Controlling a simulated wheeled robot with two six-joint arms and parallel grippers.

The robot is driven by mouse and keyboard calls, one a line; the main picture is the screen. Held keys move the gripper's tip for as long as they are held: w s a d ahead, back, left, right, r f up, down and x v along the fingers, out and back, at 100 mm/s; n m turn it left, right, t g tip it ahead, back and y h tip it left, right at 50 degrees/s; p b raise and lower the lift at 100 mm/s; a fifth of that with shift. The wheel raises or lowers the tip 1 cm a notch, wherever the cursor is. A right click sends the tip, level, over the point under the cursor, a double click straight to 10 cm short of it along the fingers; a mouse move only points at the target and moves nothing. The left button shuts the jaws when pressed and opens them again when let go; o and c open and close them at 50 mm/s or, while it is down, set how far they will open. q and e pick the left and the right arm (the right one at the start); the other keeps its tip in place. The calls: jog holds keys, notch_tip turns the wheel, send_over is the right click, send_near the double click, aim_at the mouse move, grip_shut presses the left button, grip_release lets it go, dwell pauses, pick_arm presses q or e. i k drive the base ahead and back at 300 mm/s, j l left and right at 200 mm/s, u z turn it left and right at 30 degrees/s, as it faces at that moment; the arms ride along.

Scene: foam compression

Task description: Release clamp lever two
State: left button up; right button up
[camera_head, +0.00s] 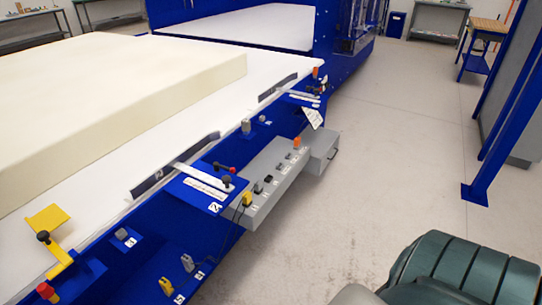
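A white clamp lever with a black knob (227,181) lies on a blue plate in the middle of the head view. A small label (214,207) at the plate's front corner seems to read 2. The lever's white arm (203,177) runs back to a dark bar (150,182) along the edge of the white bed. Neither of my grippers is in view.
A large cream foam block (120,80) lies on the white bed (265,68). A grey control box (275,180) juts out beside the lever. A yellow lever (47,219) is at the lower left, another white lever (304,96) farther back.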

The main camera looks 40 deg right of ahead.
aim_at(216, 165)
jog(key=z, duration=0.95)
